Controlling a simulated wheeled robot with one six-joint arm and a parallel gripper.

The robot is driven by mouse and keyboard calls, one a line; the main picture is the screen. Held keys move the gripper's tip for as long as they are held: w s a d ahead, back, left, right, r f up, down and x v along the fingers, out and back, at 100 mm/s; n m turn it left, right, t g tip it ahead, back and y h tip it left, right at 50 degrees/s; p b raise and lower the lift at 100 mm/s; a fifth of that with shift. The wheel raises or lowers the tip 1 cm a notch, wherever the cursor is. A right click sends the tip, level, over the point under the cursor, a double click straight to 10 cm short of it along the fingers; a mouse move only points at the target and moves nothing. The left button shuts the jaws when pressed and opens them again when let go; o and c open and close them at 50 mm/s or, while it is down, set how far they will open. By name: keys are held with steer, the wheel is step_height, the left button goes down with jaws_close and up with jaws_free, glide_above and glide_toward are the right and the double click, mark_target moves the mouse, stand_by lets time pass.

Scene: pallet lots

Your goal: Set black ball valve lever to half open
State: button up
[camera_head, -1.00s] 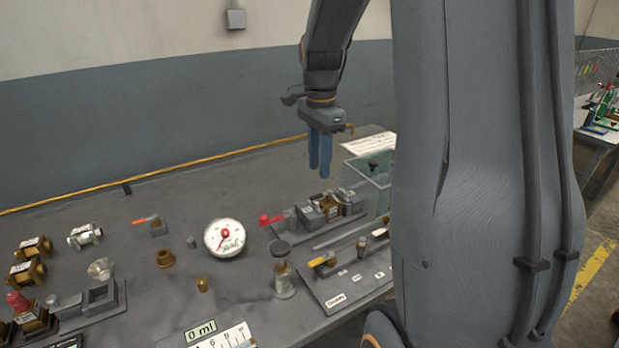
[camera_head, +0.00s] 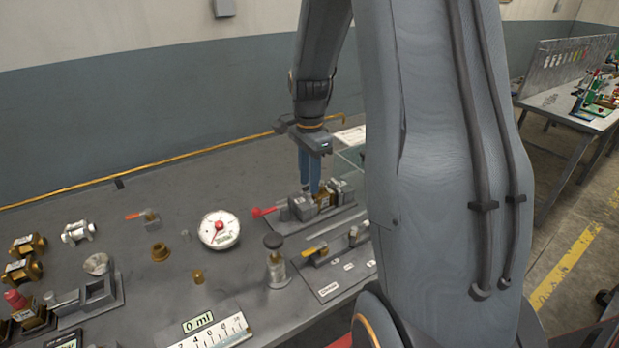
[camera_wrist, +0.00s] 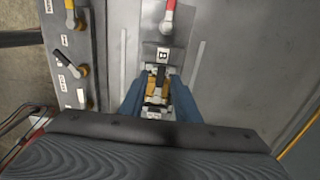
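A small panel holds a ball valve with a short black lever (camera_wrist: 66,60), slanting from its brass body toward the upper left in the wrist view. A yellow lever (camera_wrist: 70,14) is on the same panel; it also shows in the head view (camera_head: 316,250). My gripper (camera_wrist: 160,82) is open, pointing down, with its blue fingers on either side of a brass part (camera_wrist: 153,84) in a block fixture marked B. I cannot tell whether they touch it. In the head view my gripper (camera_head: 310,192) is over that fixture, behind the panel.
A red lever (camera_wrist: 169,16) sticks out from the fixture. A round gauge (camera_head: 219,229), a black-topped post (camera_head: 275,258) and several brass fittings stand on the bench to the left. A clear tank (camera_head: 350,158) is partly hidden behind my arm.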

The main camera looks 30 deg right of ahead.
jaws_close()
steer(key=shift+s, duration=0.15)
steer(key=shift+s+d+n+p, duration=0.2)
steer(key=shift+s+n+p, duration=0.35)
steer(key=shift+n, duration=0.9)
steer(key=shift+s+d+n+p, duration=0.2)
steer(key=shift+n+p, duration=0.5)
steer(key=shift+n, duration=0.8)
steer(key=shift+s+d+n+p, duration=0.2)
steer(key=shift+s+n+p, duration=0.35)
steer(key=shift+n, duration=0.9)
steer(key=shift+w, duration=0.15)
jaws_free()
